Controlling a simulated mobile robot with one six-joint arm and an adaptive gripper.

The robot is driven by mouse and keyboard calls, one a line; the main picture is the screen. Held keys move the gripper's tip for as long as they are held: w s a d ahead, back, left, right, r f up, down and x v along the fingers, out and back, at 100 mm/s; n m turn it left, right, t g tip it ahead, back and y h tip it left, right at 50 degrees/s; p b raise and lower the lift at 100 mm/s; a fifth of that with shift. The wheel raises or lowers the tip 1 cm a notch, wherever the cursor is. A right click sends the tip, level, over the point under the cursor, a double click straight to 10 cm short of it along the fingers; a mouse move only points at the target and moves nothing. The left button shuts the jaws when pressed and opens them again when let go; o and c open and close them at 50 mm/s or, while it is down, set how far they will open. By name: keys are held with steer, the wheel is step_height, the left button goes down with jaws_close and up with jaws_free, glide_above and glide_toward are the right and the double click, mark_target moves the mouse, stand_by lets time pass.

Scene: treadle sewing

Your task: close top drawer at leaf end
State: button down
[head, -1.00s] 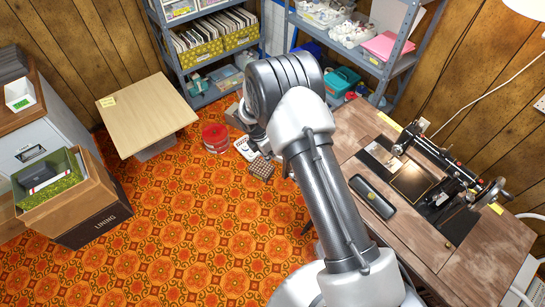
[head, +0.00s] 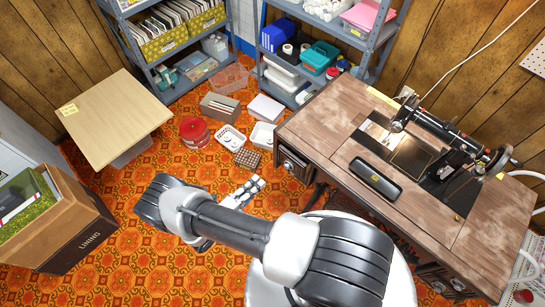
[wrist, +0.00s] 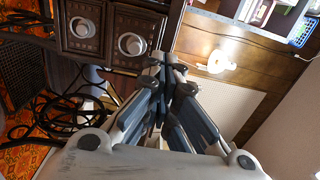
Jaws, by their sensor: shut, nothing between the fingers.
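The sewing table (head: 345,120) stands at the right in the head view. At its left end, below the top, is the carved drawer front of the top drawer (head: 291,160). In the wrist view two carved dark drawer fronts show at upper left, with pale round knobs; the one nearer the tabletop (wrist: 133,43) lies beside the lower one (wrist: 78,28). How far the top drawer stands out is hard to tell. My gripper (head: 256,184) is shut and empty, left of and apart from the drawers; its fingers also show in the wrist view (wrist: 166,62).
A black case (head: 375,183) and the sewing machine (head: 440,135) are on the table. A crate (head: 247,158), a red tin (head: 194,131) and trays lie on the floor left of the table. Patterned floor is clear at lower left.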

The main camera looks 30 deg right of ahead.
mark_target(288, 154)
steer(key=b+x, duration=0.1)
steer(key=x, duration=1.2)
steer(key=shift+s+d+b, duration=0.15)
steer(key=shift+d+b, duration=0.1)
steer(key=shift+b, duration=0.05)
